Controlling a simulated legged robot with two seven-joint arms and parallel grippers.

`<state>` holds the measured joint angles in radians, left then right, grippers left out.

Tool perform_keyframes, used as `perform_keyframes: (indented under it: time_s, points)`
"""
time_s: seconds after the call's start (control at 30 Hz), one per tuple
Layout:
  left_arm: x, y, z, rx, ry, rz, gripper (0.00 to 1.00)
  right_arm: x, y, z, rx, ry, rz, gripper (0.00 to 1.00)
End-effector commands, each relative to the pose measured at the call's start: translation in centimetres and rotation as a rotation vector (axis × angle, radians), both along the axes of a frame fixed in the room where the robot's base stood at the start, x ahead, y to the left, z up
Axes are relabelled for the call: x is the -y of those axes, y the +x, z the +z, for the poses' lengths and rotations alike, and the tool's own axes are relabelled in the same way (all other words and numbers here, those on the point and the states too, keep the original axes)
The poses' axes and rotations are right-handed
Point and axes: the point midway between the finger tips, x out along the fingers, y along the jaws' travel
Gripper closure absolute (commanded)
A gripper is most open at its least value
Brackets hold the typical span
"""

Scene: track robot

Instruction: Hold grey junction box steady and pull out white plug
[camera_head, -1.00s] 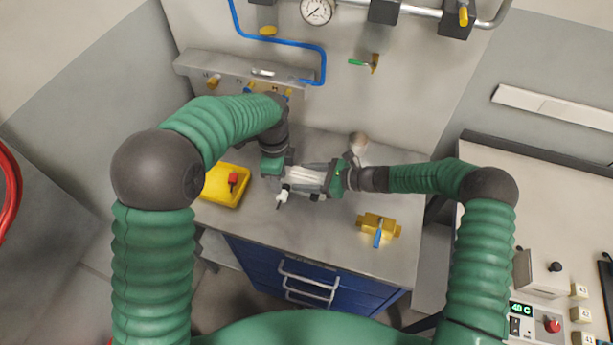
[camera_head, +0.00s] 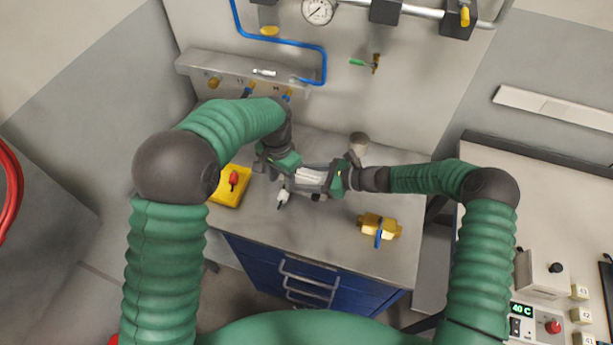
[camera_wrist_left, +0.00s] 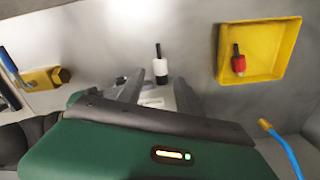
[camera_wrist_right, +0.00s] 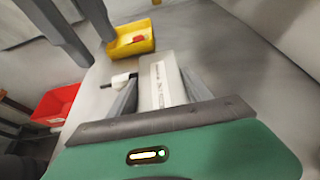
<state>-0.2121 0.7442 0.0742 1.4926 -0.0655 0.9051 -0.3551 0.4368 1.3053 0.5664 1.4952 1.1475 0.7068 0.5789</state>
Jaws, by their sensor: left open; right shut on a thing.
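The pale grey junction box (camera_head: 313,179) is above the workbench, with my right gripper (camera_head: 325,180) shut on it from the right. In the right wrist view the box (camera_wrist_right: 163,82) lies between both fingers. The white plug (camera_head: 283,196) with a black end sticks out from the box's side toward the front left. It also shows in the left wrist view (camera_wrist_left: 160,67) and the right wrist view (camera_wrist_right: 120,80). My left gripper (camera_head: 270,162) is open, just left of the box. In the left wrist view its fingers are apart, with the plug beyond their tips.
A yellow tray (camera_wrist_left: 272,76) with a red plug (camera_wrist_left: 238,66) lies left on the bench. A brass valve with a blue handle (camera_head: 379,228) lies at the front right. A red bin (camera_wrist_right: 52,107) shows in the right wrist view. Wall pipes and a gauge (camera_head: 318,10) are behind.

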Motion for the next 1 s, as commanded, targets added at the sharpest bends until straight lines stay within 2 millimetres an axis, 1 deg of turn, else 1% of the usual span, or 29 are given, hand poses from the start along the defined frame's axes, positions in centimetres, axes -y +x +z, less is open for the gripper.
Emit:
perform_keyframes:
  time_s: [0.03, 0.1, 0.23, 0.37, 0.7, 0.83, 1.0]
  points:
    - [0.0, 0.1, -0.3, -0.001, 0.001, 0.101, 0.58, 0.0, 0.0, -0.1, -0.001, -0.001, 0.000, 0.90]
    - [0.1, 0.2, -0.5, 0.000, 0.001, 0.224, 0.58, 0.0, 0.0, -0.1, -0.001, -0.001, 0.000, 0.90]
    - [0.1, 0.3, -0.9, 0.000, 0.001, 0.338, 0.58, 0.0, 0.0, -0.1, -0.001, -0.001, 0.000, 0.90]
    - [0.1, 0.3, -1.9, -0.001, 0.002, 0.352, 0.58, 0.0, 0.0, -0.1, -0.001, -0.001, 0.000, 0.90]
    - [0.0, 0.3, -7.3, -0.001, 0.003, 0.350, 0.58, 0.0, 0.0, -0.1, -0.001, -0.001, 0.000, 0.90]
    - [0.0, 0.3, -8.5, 0.000, 0.001, 0.349, 0.58, 0.0, 0.0, -0.1, -0.001, -0.001, 0.000, 0.90]
    - [0.0, 0.3, -9.0, 0.001, 0.001, 0.349, 0.58, 0.0, 0.0, -0.1, -0.001, -0.001, 0.000, 0.90]
